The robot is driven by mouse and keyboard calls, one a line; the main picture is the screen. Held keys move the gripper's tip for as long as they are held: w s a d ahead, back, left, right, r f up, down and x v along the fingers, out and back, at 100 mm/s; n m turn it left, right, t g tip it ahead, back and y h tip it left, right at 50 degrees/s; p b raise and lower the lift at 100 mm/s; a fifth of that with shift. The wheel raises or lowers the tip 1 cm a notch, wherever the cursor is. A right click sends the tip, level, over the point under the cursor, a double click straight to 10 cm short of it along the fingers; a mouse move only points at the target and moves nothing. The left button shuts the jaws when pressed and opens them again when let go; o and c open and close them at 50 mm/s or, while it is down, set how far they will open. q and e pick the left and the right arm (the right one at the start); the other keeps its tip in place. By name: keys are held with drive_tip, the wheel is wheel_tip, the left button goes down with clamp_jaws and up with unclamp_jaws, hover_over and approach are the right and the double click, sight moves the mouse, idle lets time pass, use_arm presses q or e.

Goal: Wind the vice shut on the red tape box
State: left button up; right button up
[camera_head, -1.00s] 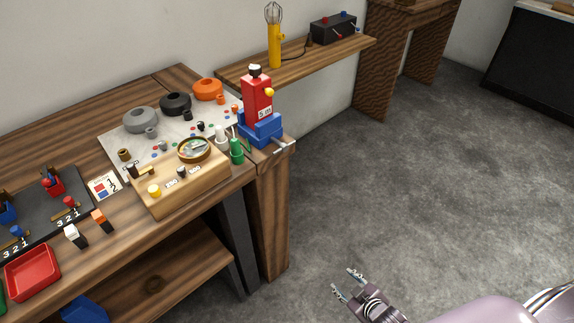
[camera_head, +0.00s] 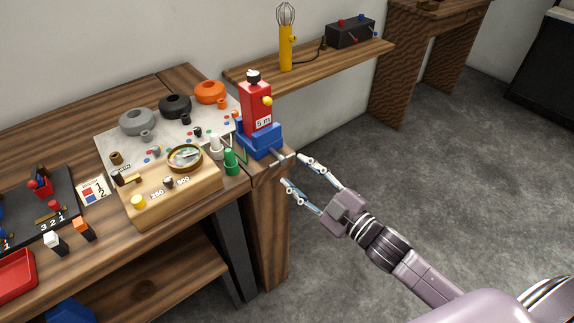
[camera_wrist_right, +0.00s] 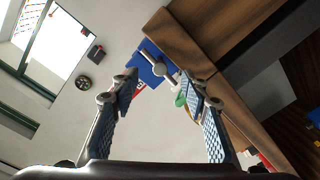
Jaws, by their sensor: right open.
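The blue vice (camera_head: 260,142) stands at the right end of the workbench. The red tape box (camera_head: 256,112), marked "5 m", stands upright in it; whether the jaws touch it I cannot tell. The vice's grey handle (camera_head: 284,156) points out past the bench end. In the right wrist view the handle (camera_wrist_right: 160,68) shows in front of the blue vice body (camera_wrist_right: 148,58), between my fingers. My left gripper is not in view.
A shelf (camera_head: 330,66) with a yellow whisk tool (camera_head: 286,48) is behind. Floor at right is clear.

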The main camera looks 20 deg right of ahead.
sight(284, 162)
drive_tip(key=shift+b+x, duration=0.45)
drive_tip(key=shift+x, duration=1.9)
clamp_jaws()
